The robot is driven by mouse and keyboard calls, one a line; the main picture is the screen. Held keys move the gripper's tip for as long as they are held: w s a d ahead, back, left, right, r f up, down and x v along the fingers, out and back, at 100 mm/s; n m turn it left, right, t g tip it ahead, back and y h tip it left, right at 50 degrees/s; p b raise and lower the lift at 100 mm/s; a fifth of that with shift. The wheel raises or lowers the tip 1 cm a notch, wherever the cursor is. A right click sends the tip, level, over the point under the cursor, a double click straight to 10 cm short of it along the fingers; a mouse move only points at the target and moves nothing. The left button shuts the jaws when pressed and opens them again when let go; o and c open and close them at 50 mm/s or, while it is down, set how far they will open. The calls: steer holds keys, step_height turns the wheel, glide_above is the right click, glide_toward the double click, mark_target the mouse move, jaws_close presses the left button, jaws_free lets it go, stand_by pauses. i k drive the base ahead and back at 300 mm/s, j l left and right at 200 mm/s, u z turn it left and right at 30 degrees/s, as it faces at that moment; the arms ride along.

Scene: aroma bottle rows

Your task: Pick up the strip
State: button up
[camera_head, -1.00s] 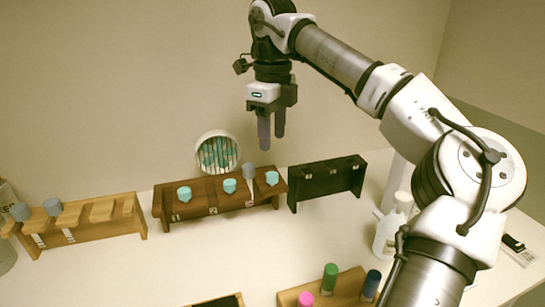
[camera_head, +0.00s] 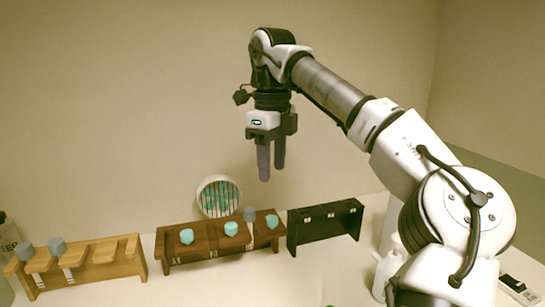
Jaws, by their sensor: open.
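My gripper (camera_head: 272,172) hangs pointing down, its two fingers apart and nothing between them. In the picture it is above and right of a round white holder (camera_head: 204,203) behind the dark brown rack. Several thin pale and teal strips (camera_head: 219,197) seem to stand in this holder, but they are too small to tell apart. Small white strips or labels also show on the front of the light wooden rack (camera_head: 105,266) at left. I cannot tell which of these is the task's strip.
The dark brown rack (camera_head: 200,252) holds several teal-capped bottles and a grey-capped one. A black rack (camera_head: 325,230) stands to its right. A white bottle (camera_head: 384,272) is near my arm at right. Grey-capped bottles stand in the light rack. The tabletop in front is clear.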

mark_target(249, 212)
steer(key=k, duration=0.9)
